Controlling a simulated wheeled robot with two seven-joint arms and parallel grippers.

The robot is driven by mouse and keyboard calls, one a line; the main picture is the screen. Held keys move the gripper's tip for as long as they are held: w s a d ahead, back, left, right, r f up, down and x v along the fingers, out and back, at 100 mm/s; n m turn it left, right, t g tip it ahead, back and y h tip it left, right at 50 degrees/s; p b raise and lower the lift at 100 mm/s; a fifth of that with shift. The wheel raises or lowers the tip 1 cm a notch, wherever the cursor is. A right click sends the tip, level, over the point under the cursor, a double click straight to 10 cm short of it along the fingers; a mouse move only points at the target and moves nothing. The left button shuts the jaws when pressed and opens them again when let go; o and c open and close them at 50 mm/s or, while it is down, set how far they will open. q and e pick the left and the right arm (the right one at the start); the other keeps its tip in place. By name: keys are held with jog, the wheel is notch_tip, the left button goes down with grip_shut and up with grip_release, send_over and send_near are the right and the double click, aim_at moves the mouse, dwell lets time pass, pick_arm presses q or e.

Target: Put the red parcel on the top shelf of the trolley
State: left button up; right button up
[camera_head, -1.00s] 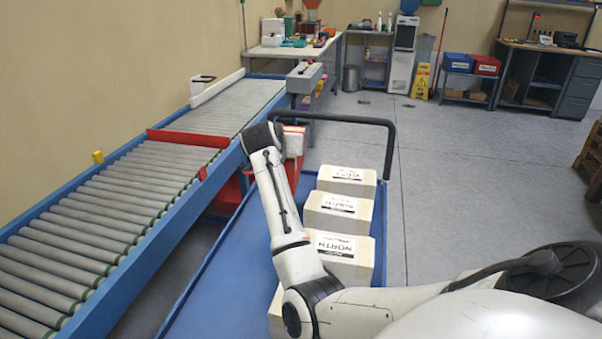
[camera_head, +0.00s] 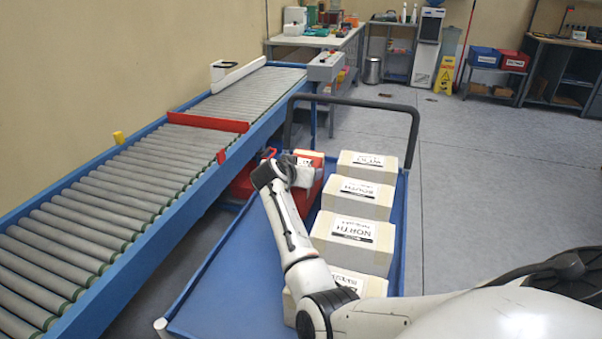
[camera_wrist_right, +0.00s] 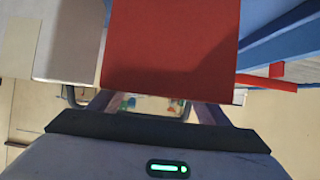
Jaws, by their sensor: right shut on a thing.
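The red parcel (camera_head: 313,188) has a white label on top and is partly hidden behind my right wrist. My right gripper (camera_head: 291,178) is shut on it, over the far part of the blue trolley deck (camera_head: 227,290). In the right wrist view the parcel (camera_wrist_right: 170,45) fills the top middle, with the gripper fingers (camera_wrist_right: 160,108) at its near end. The parcel is left of the row of pale boxes; whether it touches the deck is hidden. My left gripper is not in view.
Several pale labelled boxes, one at the far end (camera_head: 368,165), line the trolley's right side. The dark handle (camera_head: 350,101) rises at its far end. A roller conveyor (camera_head: 120,190) runs along the left. The deck's near left part is clear.

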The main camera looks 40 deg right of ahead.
jog(key=shift+f, duration=0.25)
jog(key=shift+f, duration=0.2)
jog(key=o, duration=1.5)
jog(key=shift+c, duration=0.2)
jog(key=shift+a+r, duration=0.1)
jog(key=shift+r, duration=0.05)
jog(key=v, duration=1.1)
jog(key=shift+s+a+r, duration=0.15)
jog(key=shift+s+a, duration=0.05)
jog(key=shift+a, duration=0.15)
